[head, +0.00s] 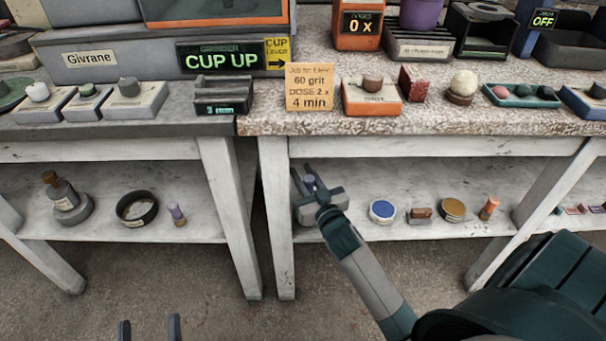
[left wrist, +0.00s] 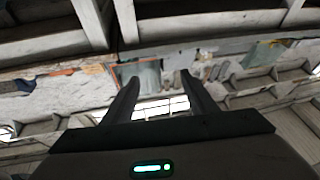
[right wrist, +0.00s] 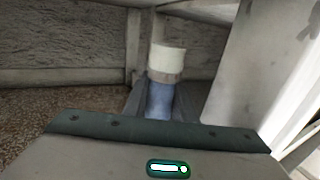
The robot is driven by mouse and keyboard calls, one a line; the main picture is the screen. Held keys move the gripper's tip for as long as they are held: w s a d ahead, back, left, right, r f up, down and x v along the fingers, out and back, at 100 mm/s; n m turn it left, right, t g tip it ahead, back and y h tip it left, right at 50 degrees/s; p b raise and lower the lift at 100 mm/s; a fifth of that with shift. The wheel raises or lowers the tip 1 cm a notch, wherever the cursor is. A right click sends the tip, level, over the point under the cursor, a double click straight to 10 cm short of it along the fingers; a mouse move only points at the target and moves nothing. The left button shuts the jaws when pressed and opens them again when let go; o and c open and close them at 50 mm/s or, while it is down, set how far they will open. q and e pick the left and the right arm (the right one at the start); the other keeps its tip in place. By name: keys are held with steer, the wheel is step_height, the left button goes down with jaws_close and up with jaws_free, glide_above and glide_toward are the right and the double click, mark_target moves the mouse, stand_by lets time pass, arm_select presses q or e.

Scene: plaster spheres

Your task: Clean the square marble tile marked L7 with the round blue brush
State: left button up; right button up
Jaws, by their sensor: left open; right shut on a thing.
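My right gripper (head: 308,180) is at the lower shelf under the right-hand table, beside the table leg. In the right wrist view it is shut on a blue cylinder with a grey band and a cream end, which looks like the blue brush (right wrist: 167,62). The brush is mostly hidden by the gripper in the head view. My left gripper (head: 149,330) is open and empty at the bottom edge of the head view, low over the floor. Its two fingers also show apart in the left wrist view (left wrist: 158,92). I cannot make out a tile marked L7.
The shelf holds a blue disc (head: 383,210), a tan disc (head: 453,209), an orange brush-like piece (head: 489,208) and, further left, a black ring (head: 137,208). Table legs (head: 277,220) stand close to my right gripper. The tabletop is crowded, with a note card (head: 309,88) and an orange block (head: 371,97).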

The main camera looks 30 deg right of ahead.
arm_select(q)
step_height(320, 180, down, 8)
steer(key=w+a+g+y+p, duration=0.1)
steer(key=w+g+p, duration=0.1)
steer(key=g, duration=0.2)
steer(key=shift+w+g+y, duration=0.25)
steer(key=shift+g+y, duration=0.15)
stand_by(0.3)
steer(key=shift+s+r, duration=0.1)
stand_by(0.7)
